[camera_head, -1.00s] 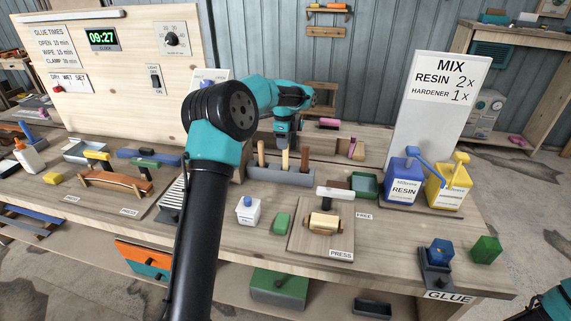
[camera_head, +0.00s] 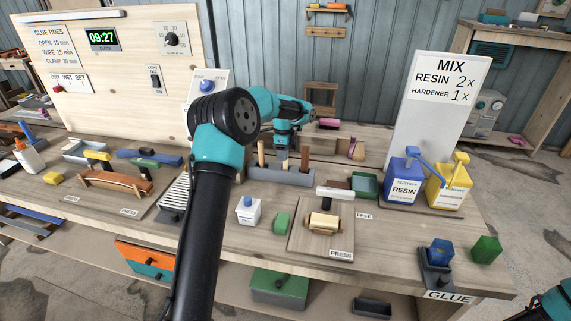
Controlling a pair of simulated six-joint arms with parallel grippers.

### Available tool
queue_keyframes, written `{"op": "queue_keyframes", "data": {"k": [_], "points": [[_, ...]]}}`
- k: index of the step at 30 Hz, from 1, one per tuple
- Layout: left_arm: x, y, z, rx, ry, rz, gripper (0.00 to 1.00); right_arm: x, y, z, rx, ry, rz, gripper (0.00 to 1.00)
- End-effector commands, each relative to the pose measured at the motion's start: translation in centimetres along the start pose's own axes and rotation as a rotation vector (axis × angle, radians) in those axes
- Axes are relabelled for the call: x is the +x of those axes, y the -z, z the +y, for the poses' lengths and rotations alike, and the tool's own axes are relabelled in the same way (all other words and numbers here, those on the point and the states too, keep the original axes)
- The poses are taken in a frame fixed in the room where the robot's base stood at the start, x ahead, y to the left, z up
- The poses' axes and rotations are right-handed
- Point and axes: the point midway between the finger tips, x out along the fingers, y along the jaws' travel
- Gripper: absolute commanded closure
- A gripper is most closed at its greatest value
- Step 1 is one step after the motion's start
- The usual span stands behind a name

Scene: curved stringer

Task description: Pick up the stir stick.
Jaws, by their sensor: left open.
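A grey rack (camera_head: 268,175) on the bench holds upright wooden sticks, one at the left (camera_head: 261,154) and one at the right (camera_head: 305,158). The lighter middle stick seen earlier is now mostly hidden by my left gripper. My left gripper (camera_head: 282,157) points down over the middle of the rack, between the two visible sticks. It is open; its fingertips are small and I cannot tell whether they surround the middle stick. Of my right arm only a part shows at the lower right corner, without its gripper.
Blue resin (camera_head: 403,184) and yellow hardener (camera_head: 447,189) containers stand farther right.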

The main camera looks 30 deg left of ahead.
Motion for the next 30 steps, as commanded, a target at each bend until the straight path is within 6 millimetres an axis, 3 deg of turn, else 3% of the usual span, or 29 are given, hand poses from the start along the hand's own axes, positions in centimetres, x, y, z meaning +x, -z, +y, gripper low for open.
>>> {"op": "queue_keyframes", "data": {"k": [10, 24, 30], "points": [[-0.04, 0.0, 0.0, 0.0, 0.0, 0.0, 0.57, 0.0, 0.0, 0.0, 0.0, 0.0, 0.0, 0.57], [-0.04, -0.01, 0.0, 0.0, 0.0, 0.0, 1.0, 0.0, 0.0, 0.0, 0.0, 0.0, 0.0, 0.57], [-0.05, -0.01, 0.0, 0.0, 0.0, 0.0, 1.0, 0.0, 0.0, 0.0, 0.0, 0.0, 0.0, 0.57]]}}
